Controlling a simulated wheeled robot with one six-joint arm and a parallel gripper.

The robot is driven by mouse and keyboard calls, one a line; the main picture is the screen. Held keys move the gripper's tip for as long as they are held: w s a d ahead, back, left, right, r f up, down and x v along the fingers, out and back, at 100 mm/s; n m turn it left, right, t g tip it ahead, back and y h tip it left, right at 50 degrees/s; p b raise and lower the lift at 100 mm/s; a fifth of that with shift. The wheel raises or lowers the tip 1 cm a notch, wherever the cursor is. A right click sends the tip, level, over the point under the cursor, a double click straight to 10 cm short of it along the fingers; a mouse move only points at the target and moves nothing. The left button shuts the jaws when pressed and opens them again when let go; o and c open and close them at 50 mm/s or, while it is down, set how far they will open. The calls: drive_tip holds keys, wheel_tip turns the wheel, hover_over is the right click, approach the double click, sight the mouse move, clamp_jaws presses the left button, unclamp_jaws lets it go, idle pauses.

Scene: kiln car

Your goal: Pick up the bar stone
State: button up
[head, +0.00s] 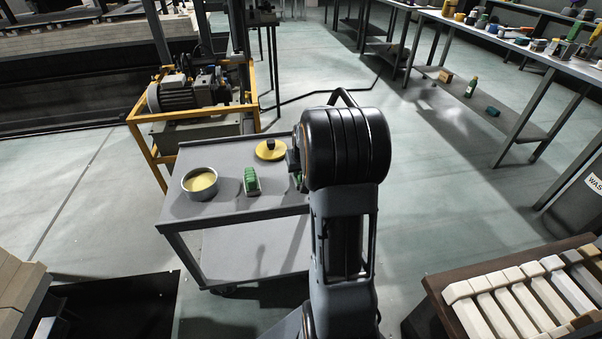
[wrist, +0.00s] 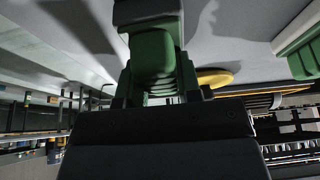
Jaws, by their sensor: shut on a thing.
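In the wrist view a green bar (wrist: 153,55) with a rounded end and a ridged lower part sits between the jaws of my gripper (wrist: 155,88), which is shut on it. In the head view my gripper (head: 293,163) is at the right end of the grey cart top, mostly hidden by my arm; only a little green shows below it. A second green piece with a pale side (head: 251,181) lies on the cart to the left, and it also shows at the right of the wrist view (wrist: 302,58). I cannot tell by label which is the bar stone.
The grey cart (head: 215,160) also holds a grey bowl of yellow stuff (head: 200,184) and a yellow disc (head: 266,155) with a dark piece (head: 270,144) on it. A yellow-framed motor (head: 190,92) stands behind. Pale bars (head: 530,300) lie at the lower right.

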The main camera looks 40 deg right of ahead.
drive_tip(key=shift+r, duration=0.1)
wheel_tip(320, 180, up, 4)
drive_tip(key=shift+f+p, duration=0.2)
drive_tip(key=shift+p, duration=0.45)
drive_tip(key=s+r+p, duration=0.1)
drive_tip(key=s+r, duration=0.3)
drive_tip(key=s, duration=0.3)
drive_tip(key=s+d+r+p, duration=0.1)
drive_tip(key=s+r+p, duration=0.1)
drive_tip(key=s+r, duration=0.3)
drive_tip(key=shift+s+r, duration=0.15)
drive_tip(key=shift+s, duration=0.85)
drive_tip(key=o, duration=0.5)
drive_tip(key=c, duration=0.3)
